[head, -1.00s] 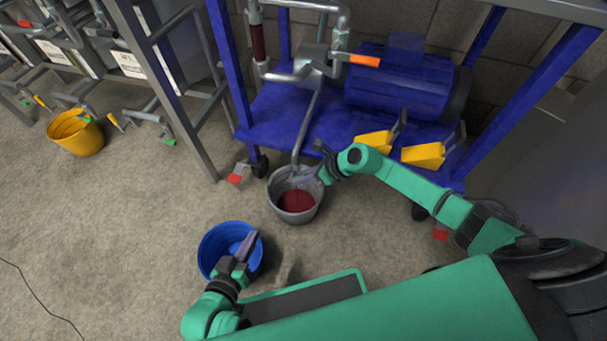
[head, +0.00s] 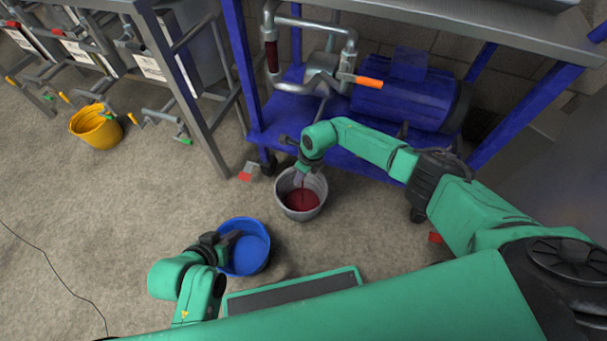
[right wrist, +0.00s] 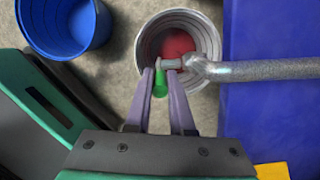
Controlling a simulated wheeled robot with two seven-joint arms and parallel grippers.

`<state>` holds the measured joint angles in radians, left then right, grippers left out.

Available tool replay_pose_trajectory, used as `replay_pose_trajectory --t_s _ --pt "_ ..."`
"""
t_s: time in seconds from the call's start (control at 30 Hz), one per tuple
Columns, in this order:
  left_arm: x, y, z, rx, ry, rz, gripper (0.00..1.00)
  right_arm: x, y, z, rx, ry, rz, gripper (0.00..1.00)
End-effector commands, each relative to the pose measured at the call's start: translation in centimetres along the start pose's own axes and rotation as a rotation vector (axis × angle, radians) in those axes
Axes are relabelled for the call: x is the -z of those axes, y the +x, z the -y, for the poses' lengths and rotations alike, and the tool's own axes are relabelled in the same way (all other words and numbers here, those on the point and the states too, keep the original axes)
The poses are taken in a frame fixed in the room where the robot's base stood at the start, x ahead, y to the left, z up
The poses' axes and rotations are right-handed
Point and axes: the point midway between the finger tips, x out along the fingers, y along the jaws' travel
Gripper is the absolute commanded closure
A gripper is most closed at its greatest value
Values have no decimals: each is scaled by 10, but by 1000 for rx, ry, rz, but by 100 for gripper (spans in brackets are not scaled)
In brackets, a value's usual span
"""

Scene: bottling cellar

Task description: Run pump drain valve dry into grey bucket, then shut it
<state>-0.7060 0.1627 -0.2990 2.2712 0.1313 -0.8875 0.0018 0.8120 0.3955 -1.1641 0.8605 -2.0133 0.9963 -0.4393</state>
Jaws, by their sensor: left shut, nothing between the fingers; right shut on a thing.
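The grey bucket (head: 322,190) stands on the floor beside the blue pump cart, with dark red liquid (head: 300,200) in it. In the right wrist view the drain pipe (right wrist: 265,70) comes in from the right and ends in a valve over the grey bucket (right wrist: 205,30). My right gripper (right wrist: 163,80) is shut on the valve's green handle (right wrist: 160,88), which points back between the fingers. In the head view my right gripper (head: 300,178) hides the valve. A thin dark red streak shows below it. My left gripper (head: 232,238) is shut and empty at the blue bucket's left side.
The blue bucket (head: 262,240) stands front-left of the grey one. The blue pump (head: 405,98) sits on the cart, with an orange-handled valve (head: 368,81) on its pipework. A yellow bucket (head: 95,128) stands at far left. Open floor lies left; a cable crosses it.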

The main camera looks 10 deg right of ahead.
Motion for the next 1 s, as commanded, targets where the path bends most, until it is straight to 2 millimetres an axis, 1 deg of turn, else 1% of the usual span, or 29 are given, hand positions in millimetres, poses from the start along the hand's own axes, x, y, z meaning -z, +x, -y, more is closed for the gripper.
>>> replay_pose_trajectory --t_s 0.03,0.17,0.67,0.7,0.73,0.77,1.0 --pt "0 1 0 -1 0 -1 100 -5 -1 0 6 -1 -8 100" --pt "0 2 -1 -3 -1 -6 100 -6 -1 0 11 -1 -40 100" --pt "0 2 -2 -6 -1 -12 100 -7 0 -1 14 -1 -58 100" --pt "0 2 -2 -6 -1 -12 100 -7 0 -1 14 -1 -58 64" --pt "0 2 -2 -6 -1 -11 100 -7 0 -1 13 -1 -58 52" --pt "0 2 -2 -6 -1 -11 100 -6 0 -1 13 -1 -59 49" --pt "0 2 -2 -6 -1 -10 100 -5 0 -1 13 0 -62 49"
